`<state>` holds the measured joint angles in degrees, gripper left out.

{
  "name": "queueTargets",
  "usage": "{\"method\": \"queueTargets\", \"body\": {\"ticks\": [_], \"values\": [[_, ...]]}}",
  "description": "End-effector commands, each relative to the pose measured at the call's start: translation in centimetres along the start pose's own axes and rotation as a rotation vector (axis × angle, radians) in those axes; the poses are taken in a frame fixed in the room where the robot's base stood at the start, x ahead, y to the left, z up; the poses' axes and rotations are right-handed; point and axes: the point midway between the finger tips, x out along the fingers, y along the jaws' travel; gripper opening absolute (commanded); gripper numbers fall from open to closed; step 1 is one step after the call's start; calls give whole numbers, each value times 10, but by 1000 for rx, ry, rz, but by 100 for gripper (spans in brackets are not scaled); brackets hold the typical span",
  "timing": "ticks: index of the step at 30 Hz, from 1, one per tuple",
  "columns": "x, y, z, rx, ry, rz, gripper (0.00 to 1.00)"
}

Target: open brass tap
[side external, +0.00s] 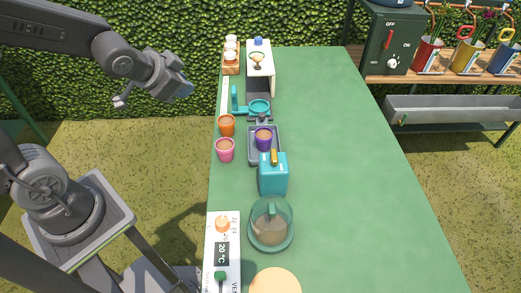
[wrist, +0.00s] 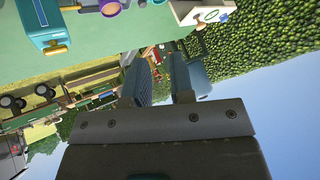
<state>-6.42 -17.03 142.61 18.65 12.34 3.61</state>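The brass tap (side external: 274,157) is a small golden handle on the upper part of a teal tank (side external: 273,178) standing on the green table. In the wrist view the brass tap (wrist: 55,49) shows at the upper left, on the teal tank (wrist: 40,22). I cannot tell from these views whether the tap is turned. My gripper (side external: 188,89) is in the air left of the table, well apart from the tank. In the wrist view my gripper (wrist: 157,58) has two blue-grey fingers with a gap between them and nothing in it.
A purple pot (side external: 264,138) sits in a grey tray (side external: 254,154) behind the tank. An orange pot (side external: 227,125) and a pink pot (side external: 225,150) stand left of it. The table's right side (side external: 350,160) is clear.

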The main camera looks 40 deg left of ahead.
Motion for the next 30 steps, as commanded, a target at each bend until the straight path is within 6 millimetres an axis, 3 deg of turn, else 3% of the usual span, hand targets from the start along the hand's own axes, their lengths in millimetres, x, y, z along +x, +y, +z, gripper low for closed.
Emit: {"method": "queueTargets", "body": {"ticks": [1, 6, 15, 22, 30], "values": [[16, -1, 2, 38, 16, 3, 17], [61, 4, 4, 169, 126, 44, 1], [113, 42, 27, 312, 356, 240, 0], [121, 80, 55, 295, 566, 451, 0], [100, 108, 83, 134, 812, 663, 0]]}}
